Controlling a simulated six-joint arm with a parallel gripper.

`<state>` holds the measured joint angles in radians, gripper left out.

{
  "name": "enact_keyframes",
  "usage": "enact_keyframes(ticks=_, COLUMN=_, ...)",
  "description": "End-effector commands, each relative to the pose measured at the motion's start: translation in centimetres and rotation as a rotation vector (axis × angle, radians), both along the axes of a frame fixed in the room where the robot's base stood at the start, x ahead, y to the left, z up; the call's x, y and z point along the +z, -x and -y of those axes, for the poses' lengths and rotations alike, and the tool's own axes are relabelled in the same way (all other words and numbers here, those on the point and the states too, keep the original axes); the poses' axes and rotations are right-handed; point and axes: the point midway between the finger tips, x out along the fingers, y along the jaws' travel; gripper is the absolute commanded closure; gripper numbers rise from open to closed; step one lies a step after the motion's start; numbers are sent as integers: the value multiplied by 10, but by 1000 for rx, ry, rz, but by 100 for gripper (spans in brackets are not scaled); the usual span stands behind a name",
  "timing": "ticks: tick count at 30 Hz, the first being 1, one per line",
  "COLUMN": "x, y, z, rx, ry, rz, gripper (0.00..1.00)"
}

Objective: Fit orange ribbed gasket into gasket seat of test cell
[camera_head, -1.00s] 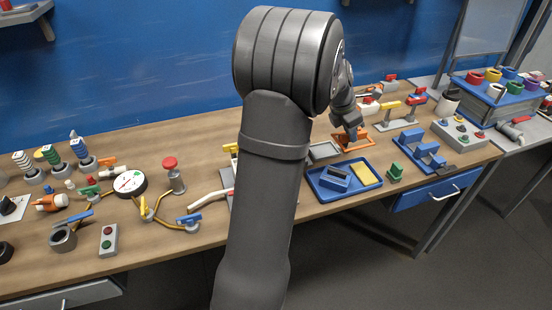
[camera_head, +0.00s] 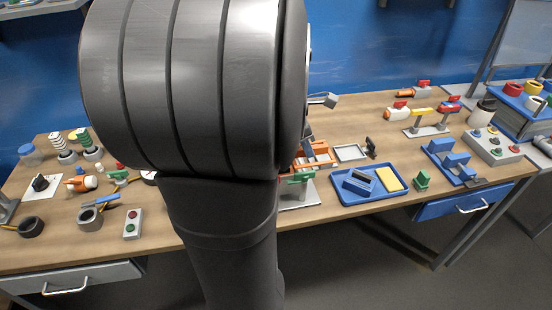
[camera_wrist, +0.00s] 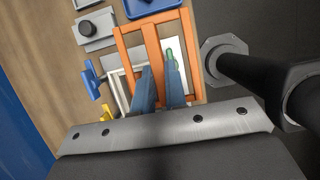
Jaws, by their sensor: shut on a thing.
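The orange ribbed gasket (camera_wrist: 126,48) is a flat rectangular frame with a lengthwise bar. My gripper (camera_wrist: 161,72) has its blue fingers shut on this bar in the wrist view. In the head view the gasket (camera_head: 324,152) shows partly behind my arm, above the workbench; my fingers are hidden there. A pale plate (camera_head: 304,196) with a green part (camera_head: 299,178) shows beside my arm, below the gasket in the picture; it may belong to the test cell. The gasket seat cannot be made out, and I cannot tell whether the gasket touches anything below.
A grey rectangular frame (camera_head: 350,153) lies right of the gasket. A blue tray (camera_head: 352,198) holds a blue block and a yellow block. A green block (camera_head: 422,179) and a blue stepped fixture (camera_head: 437,157) stand further right. My arm covers the bench's middle.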

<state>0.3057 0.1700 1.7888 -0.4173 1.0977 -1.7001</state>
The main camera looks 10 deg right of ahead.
Motion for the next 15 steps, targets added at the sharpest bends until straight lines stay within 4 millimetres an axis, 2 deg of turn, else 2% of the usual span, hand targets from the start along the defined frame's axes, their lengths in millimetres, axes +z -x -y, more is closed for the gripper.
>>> enact_keyframes(ticks=3, x=-18, y=-21, z=-20, rx=8, ry=-1, rz=-5, gripper=100)
enact_keyframes(ticks=9, x=-43, y=-53, z=-49, rx=5, ry=0, rz=-3, gripper=100)
enact_keyframes(ticks=15, x=-55, y=-67, z=-62, rx=2, ry=0, rz=-1, gripper=100)
